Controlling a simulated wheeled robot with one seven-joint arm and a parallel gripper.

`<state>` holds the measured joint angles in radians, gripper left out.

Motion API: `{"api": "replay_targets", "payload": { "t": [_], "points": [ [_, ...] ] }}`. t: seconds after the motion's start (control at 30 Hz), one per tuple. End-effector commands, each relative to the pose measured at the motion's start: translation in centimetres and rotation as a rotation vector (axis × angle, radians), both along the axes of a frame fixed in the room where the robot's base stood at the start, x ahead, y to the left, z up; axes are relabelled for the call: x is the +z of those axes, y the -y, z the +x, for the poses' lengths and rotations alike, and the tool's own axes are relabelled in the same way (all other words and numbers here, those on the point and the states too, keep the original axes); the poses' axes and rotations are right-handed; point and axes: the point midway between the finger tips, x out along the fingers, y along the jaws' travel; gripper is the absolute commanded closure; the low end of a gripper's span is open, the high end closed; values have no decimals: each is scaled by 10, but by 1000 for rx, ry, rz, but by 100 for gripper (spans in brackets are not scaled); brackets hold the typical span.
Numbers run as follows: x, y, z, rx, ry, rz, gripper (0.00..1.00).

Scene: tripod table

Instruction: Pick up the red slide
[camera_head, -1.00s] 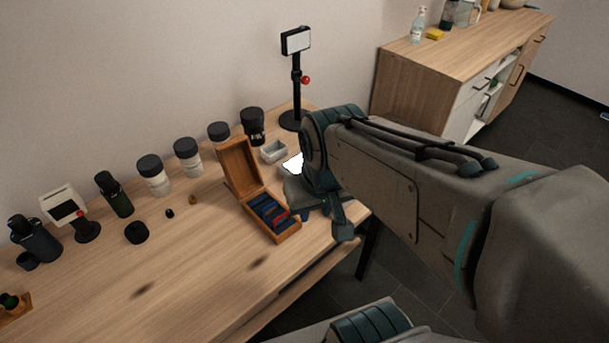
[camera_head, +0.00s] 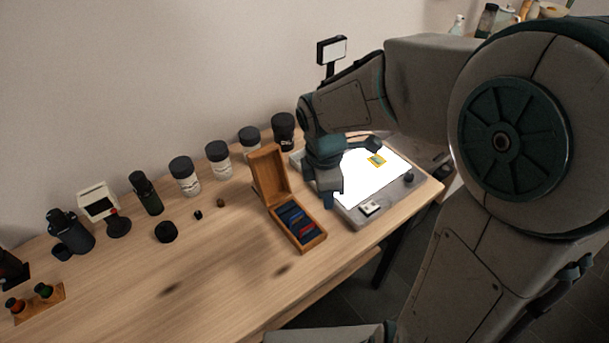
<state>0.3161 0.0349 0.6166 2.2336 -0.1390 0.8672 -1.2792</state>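A wooden box (camera_head: 314,242) stands open on the table, its lid (camera_head: 268,172) raised at the back. Several thin slides lie in it, mostly blue and dark. A narrow red slide (camera_head: 297,221) shows among them, very small in this view. My gripper (camera_head: 328,203) points down just right of the box, above the left edge of a lit panel. It is apart from the red slide. Its fingers are small and partly hidden by the wrist, so their opening is unclear.
The bright light panel (camera_head: 362,194) lies right of the box with a yellow slide (camera_head: 376,160) on it. White jars with black lids (camera_head: 184,175) line the wall. A black-stand lamp (camera_head: 331,52) rises behind. The table front left of the box is clear.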

Motion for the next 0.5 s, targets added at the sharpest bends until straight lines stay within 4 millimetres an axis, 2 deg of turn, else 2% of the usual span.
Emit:
{"api": "replay_targets", "payload": {
  "t": [0.1,0.2,0.37,0.5],
  "points": [
    [-3,-17,12,237,-39,28,72],
    [-5,-27,18,380,-54,49,72],
    [-11,-35,21,488,-62,65,72],
    [-34,-36,21,503,-65,67,72]
  ]
}}
